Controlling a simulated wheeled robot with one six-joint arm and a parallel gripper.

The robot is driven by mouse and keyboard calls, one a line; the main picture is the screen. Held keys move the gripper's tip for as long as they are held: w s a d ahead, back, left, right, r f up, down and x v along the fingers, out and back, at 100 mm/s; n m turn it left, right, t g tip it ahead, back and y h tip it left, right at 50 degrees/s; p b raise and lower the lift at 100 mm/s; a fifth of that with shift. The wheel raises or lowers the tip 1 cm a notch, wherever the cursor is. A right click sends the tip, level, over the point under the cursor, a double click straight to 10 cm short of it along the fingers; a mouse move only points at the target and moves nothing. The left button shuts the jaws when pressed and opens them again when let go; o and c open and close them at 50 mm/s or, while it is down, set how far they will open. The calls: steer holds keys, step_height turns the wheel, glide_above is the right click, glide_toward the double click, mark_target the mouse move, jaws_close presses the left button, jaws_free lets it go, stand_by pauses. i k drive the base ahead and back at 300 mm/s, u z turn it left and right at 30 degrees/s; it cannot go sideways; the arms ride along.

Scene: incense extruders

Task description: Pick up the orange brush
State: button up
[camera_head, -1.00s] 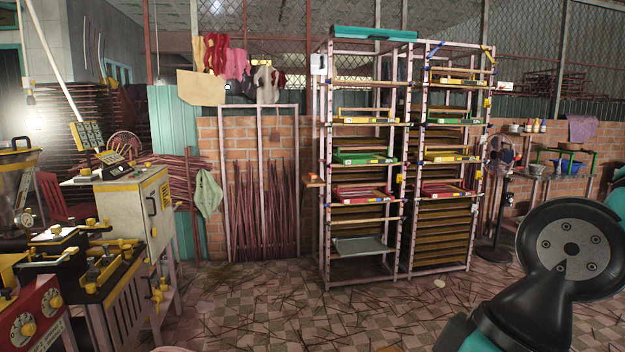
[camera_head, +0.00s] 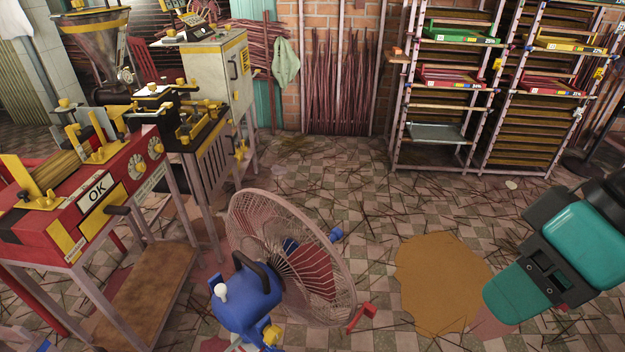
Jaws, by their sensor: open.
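I cannot make out an orange brush for certain. A small orange item (camera_head: 397,51) sits on a little wooden ledge (camera_head: 398,60) at the left side of the rack; it is too small to tell what it is. Teal and black parts of my arm reach in from the right edge, over the floor. My gripper's fingertips do not show.
A blue floor fan (camera_head: 290,262) stands close in front. Red and yellow machines (camera_head: 95,195) and a grey cabinet (camera_head: 215,75) fill the left. Tall racks (camera_head: 450,95) stand at the back right. The tiled floor between has thin sticks and a tan patch (camera_head: 440,280).

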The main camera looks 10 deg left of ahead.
mark_target(396, 52)
steer(key=z, duration=0.6)
steer(key=i, duration=3.35)
steer(key=u, duration=1.6)
steer(key=i, duration=2.9)
steer(key=z, duration=1.25)
